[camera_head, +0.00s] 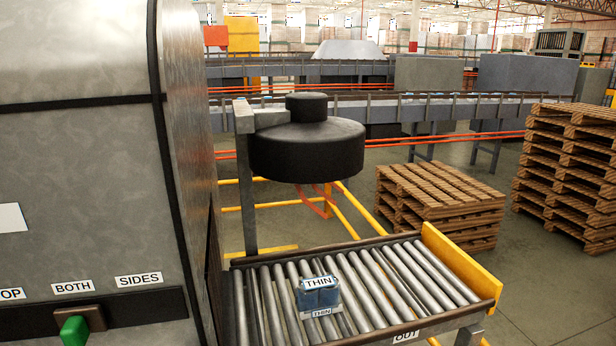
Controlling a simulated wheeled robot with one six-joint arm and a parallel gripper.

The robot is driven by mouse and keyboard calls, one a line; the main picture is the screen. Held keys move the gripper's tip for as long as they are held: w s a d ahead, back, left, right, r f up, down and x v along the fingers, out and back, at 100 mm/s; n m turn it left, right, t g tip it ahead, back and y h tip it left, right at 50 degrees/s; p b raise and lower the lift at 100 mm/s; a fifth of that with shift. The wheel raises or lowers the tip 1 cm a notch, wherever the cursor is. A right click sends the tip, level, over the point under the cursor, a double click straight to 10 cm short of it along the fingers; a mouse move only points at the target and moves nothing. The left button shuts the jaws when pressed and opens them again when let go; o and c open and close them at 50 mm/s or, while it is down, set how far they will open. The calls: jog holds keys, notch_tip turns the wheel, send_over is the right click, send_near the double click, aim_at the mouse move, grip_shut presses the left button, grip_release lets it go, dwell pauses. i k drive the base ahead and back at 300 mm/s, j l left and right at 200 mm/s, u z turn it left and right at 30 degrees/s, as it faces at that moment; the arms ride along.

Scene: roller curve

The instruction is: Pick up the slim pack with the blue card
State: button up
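A small pack (318,293) sits on the roller conveyor (425,275) in front of me. It is blue, with white labels reading THIN on its top and front edge. It lies near the middle of the rollers, and nothing touches it from above. My gripper is not in view.
A yellow end plate (461,265) closes the conveyor's right end. A black drum (307,150) overhangs its back side. Wooden pallet stacks (440,203) stand on the floor behind.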

aim_at(314, 298)
jog(key=i+j, duration=0.2)
jog(key=i, duration=0.25)
jog(key=i+j+u, duration=0.1)
jog(key=i, duration=0.35)
jog(key=j, duration=0.1)
